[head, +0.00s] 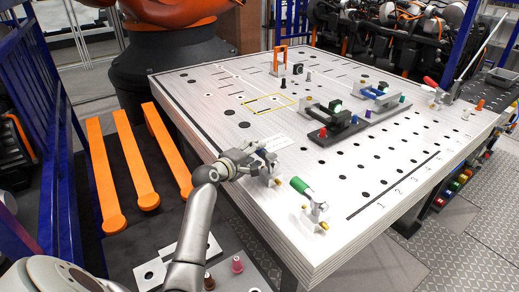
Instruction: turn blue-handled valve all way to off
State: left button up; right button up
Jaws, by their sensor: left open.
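The blue-handled valve (268,176) stands near the left front edge of the white table. Only a little of its blue handle shows beside my fingers, so its angle is hard to tell. My left gripper (260,158) reaches in from the left and is open at the valve, with its fingers close to the handle. I cannot tell whether they touch it. My right gripper is not in view.
A green-handled valve (301,187) stands just right of the blue one. A red-handled valve (432,84) is at the far right. Dark and grey fixtures (335,127) sit mid-table on the perforated white table (300,255). Orange bars (135,160) lie left.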

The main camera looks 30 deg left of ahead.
aim_at(257, 152)
pick_arm(q)
jog(key=shift+x, duration=0.95)
jog(key=shift+w, duration=0.5)
jog(key=shift+w+f, duration=0.15)
jog(key=shift+w, duration=0.1)
jog(key=shift+c, duration=0.2)
grip_shut()
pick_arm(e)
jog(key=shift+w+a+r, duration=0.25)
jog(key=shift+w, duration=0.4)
